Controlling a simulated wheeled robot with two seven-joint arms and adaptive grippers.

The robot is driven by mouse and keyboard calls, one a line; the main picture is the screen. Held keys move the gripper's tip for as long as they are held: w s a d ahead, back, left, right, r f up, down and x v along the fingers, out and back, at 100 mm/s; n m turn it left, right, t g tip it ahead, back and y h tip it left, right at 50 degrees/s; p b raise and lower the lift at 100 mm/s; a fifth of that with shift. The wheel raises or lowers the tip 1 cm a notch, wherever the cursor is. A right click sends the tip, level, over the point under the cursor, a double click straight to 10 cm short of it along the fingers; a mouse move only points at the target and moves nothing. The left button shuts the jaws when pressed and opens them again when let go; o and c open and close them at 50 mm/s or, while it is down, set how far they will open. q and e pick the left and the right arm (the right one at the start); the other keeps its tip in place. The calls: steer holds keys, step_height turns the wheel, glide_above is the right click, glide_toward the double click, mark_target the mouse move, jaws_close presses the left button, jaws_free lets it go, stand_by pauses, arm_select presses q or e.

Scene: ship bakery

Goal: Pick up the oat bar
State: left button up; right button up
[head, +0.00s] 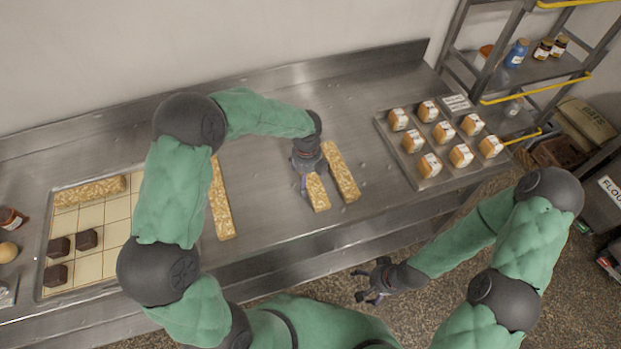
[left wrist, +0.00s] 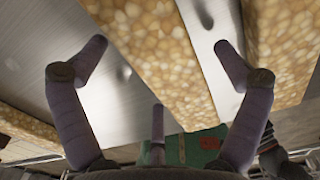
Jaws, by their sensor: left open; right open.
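Several long, golden, grainy oat bars are in view. One oat bar (head: 318,193) lies on the steel counter beneath my left gripper (head: 304,184), which hides its far end. In the left wrist view this bar (left wrist: 160,60) passes between the open, empty fingers (left wrist: 160,48); I cannot tell whether they touch it. A second bar (head: 342,172) lies close to its right, with a narrow gap. A third bar (head: 219,205) lies further left, partly behind my left arm. Another bar (head: 90,192) lies on the gridded tray. My right gripper (head: 368,285) is open and empty, in front of the counter.
The gridded tray (head: 118,208) at left also holds several dark chocolate blocks (head: 87,239). A steel tray (head: 388,140) with several wrapped loaves stands at right, by a rack (head: 535,70) with jars. The counter (head: 270,150) behind the bars is clear.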

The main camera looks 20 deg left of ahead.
arm_select(q)
steer(key=c, duration=1.4)
